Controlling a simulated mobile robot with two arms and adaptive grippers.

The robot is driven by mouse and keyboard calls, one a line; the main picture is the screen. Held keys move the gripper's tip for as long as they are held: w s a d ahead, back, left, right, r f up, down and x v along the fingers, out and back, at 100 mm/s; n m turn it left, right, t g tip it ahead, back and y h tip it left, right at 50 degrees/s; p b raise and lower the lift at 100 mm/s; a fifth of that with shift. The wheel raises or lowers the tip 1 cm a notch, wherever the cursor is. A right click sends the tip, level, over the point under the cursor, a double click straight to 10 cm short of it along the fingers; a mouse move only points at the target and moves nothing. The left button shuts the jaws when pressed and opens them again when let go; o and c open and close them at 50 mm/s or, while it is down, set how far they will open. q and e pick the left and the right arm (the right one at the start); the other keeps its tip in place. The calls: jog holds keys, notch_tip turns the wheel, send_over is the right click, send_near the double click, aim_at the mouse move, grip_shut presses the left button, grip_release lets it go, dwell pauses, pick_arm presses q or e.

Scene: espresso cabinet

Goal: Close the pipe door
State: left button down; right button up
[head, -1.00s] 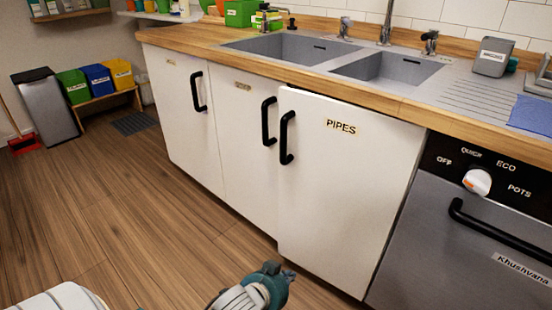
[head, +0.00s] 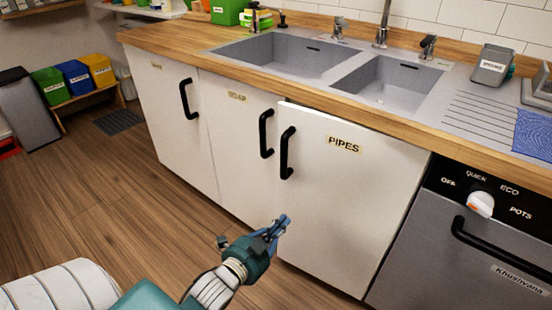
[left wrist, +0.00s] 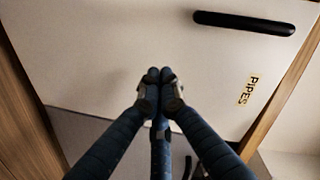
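The pipe door (head: 345,205) is a white cabinet door with a "PIPES" label and a black handle (head: 287,153) on its left side. It is slightly ajar; its left edge and top stand out from the cabinet front. My left gripper (head: 281,226) is low in front of the door's left part, below the handle. In the left wrist view, the gripper's dark fingers (left wrist: 160,76) are together and empty, pointing at the door's face (left wrist: 110,55). The handle also shows there (left wrist: 245,22). I cannot tell whether the fingertips touch the door. My right gripper is not in view.
A closed white door (head: 237,150) is to the left of the pipe door. A grey dishwasher (head: 470,260) is to the right. The wooden counter (head: 390,125) with sinks is above. The wooden floor (head: 110,190) at left is clear.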

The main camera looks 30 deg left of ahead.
pick_arm(q)
jog(key=a+r+m+t+p, duration=0.2)
jog(key=a+r+m+p, duration=0.3)
jog(key=a, duration=0.5)
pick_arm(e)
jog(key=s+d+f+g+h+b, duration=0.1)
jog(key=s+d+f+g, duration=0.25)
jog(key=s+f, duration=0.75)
pick_arm(q)
jog(key=w+f+m+b, duration=0.1)
jog(key=w+b, duration=0.1)
jog(key=w, duration=1.1)
jog(key=shift+w+a+f+m+y, duration=0.15)
jog(key=shift+a+m+y, duration=0.15)
jog(key=shift+a+m, duration=0.1)
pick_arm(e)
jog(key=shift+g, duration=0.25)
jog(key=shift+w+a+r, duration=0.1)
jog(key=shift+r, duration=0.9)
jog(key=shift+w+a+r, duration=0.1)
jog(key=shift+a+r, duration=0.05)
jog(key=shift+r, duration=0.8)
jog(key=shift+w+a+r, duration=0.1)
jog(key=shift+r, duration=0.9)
pick_arm(q)
jog(key=shift+d, duration=0.1)
